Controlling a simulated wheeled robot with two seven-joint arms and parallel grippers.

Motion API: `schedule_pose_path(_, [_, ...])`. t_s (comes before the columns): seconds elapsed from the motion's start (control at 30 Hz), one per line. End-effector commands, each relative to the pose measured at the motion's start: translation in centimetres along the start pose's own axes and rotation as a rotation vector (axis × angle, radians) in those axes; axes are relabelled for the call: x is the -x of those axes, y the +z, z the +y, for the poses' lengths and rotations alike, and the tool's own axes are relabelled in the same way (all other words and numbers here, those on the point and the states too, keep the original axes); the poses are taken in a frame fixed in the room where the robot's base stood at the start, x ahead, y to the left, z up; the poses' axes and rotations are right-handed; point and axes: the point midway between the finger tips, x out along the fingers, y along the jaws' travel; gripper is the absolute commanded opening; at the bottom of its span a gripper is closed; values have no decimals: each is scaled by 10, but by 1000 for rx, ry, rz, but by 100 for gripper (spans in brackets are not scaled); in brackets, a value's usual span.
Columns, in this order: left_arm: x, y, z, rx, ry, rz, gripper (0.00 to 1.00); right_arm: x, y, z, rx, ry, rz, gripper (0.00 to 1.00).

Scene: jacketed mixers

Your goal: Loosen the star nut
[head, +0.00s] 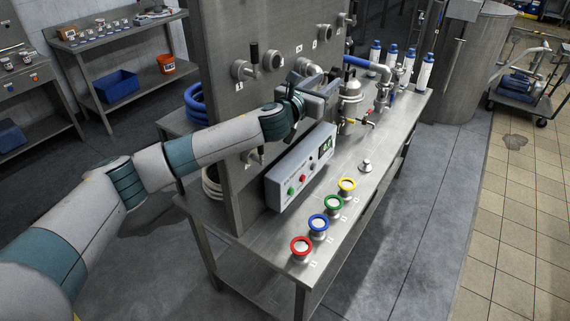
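My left arm comes in from the left, and its gripper (328,92) is at the steel panel, just left of a small steel vessel with a domed top (350,88). The fingertips are small and partly hidden by the gripper body, so I cannot tell whether they are open or shut, or whether they touch anything. I cannot make out a star nut clearly; it may be hidden behind the gripper or among the steel fittings there. My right gripper is not in view.
The steel bench (385,185) carries a control box (300,168) and a row of red, blue, green and yellow ringed ports (333,204). A small metal knob (365,166) stands behind them. Black-handled valves (271,60) stick out from the panel (236,110). Blue-banded cylinders (425,72) stand at the far end.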

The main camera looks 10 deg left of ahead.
Motion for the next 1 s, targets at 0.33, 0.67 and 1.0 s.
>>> schedule_pose_path(0.33, [54,-2,0,-1,-1,-2,36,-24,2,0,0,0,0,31])
schedule_pose_path(0.67, [105,-2,0,-1,-1,-1,36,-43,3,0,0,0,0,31])
schedule_pose_path(1.0, [112,10,-38,236,-95,-148,36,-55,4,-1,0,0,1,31])
